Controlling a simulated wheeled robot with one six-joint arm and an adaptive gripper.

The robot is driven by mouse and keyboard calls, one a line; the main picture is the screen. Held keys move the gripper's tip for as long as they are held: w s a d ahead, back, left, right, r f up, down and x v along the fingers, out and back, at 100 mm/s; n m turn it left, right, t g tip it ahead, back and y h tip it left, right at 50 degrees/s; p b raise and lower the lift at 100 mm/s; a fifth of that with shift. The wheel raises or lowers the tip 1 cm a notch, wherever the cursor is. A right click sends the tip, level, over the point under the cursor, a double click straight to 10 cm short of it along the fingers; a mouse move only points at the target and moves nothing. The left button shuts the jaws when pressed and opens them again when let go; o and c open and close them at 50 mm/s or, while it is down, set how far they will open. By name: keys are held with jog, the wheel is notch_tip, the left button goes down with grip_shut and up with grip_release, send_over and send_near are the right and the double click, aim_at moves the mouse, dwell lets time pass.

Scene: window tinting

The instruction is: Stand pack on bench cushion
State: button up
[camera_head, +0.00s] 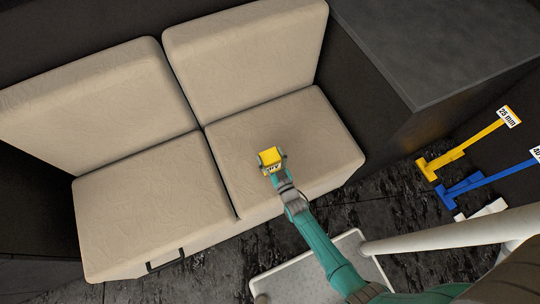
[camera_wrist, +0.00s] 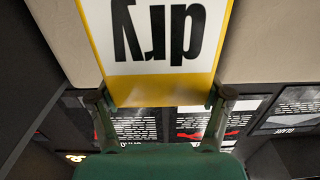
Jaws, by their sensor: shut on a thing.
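The pack (camera_head: 271,156) is a yellow block with a white label, over the right seat cushion (camera_head: 318,135) of the beige bench. In the wrist view the pack (camera_wrist: 158,38) fills the upper middle, its label reading "dry" upside down, with a yellow band at the near edge. My gripper (camera_head: 270,160) is shut on the pack, one finger on each side; the fingers also show in the wrist view (camera_wrist: 160,98). I cannot tell whether the pack's base touches the cushion or hangs just above it.
The left seat cushion (camera_head: 145,195) is bare, and two backrests stand behind. A dark cabinet (camera_head: 450,45) is at the right. Yellow (camera_head: 465,145) and blue (camera_head: 485,180) labelled tools are by it. A pale platform (camera_head: 310,275) lies below my arm.

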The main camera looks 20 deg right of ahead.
jog(key=o, duration=1.7)
jog(key=shift+f, duration=0.1)
jog(key=s, duration=1.2)
